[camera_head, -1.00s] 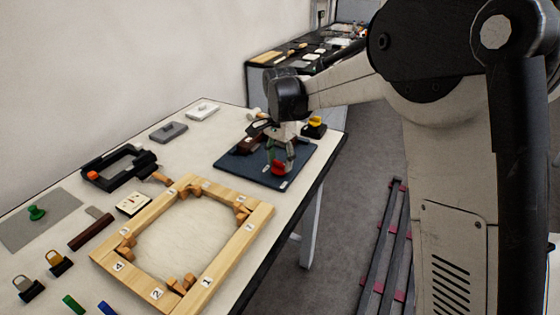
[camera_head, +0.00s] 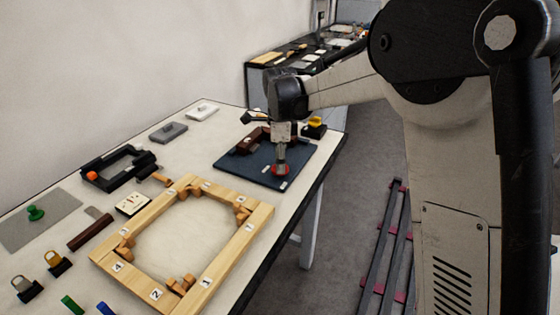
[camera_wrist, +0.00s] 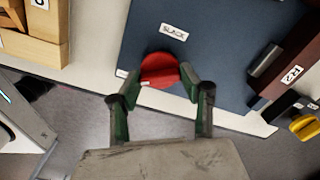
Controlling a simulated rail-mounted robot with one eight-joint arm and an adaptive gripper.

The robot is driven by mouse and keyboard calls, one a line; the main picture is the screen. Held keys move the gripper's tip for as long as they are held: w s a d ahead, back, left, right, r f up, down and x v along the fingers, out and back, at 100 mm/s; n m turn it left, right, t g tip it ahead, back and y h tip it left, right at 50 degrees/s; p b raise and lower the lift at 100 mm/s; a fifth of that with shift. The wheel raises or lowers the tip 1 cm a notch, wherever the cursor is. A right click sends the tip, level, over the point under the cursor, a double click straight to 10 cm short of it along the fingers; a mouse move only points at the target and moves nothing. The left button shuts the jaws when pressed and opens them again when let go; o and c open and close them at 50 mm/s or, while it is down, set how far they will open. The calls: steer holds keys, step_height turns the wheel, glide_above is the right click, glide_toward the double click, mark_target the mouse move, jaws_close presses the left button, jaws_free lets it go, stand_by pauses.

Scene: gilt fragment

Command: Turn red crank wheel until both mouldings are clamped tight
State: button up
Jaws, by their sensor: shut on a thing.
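The red crank wheel (camera_wrist: 160,70) is near the front edge of the dark blue board (camera_wrist: 215,40). A dark brown moulding (camera_wrist: 292,60) marked with a white label lies at the right of the board in the wrist view. In the head view brown moulding (camera_head: 243,146) shows behind my gripper. I cannot tell how tightly the mouldings are clamped.
A wooden frame (camera_head: 107,254) with numbered corners lies in front of the board. A yellow-topped black clamp (camera_head: 315,126) stands by the board's far right corner. A black frame (camera_head: 105,171), grey blocks and small tools lie at the left. The table's right edge is close to the wheel.

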steer(key=shift+m, duration=0.5)
steer(key=o, duration=1.2)
steer(key=shift+c, duration=0.2)
step_height(320, 180, up, 12)
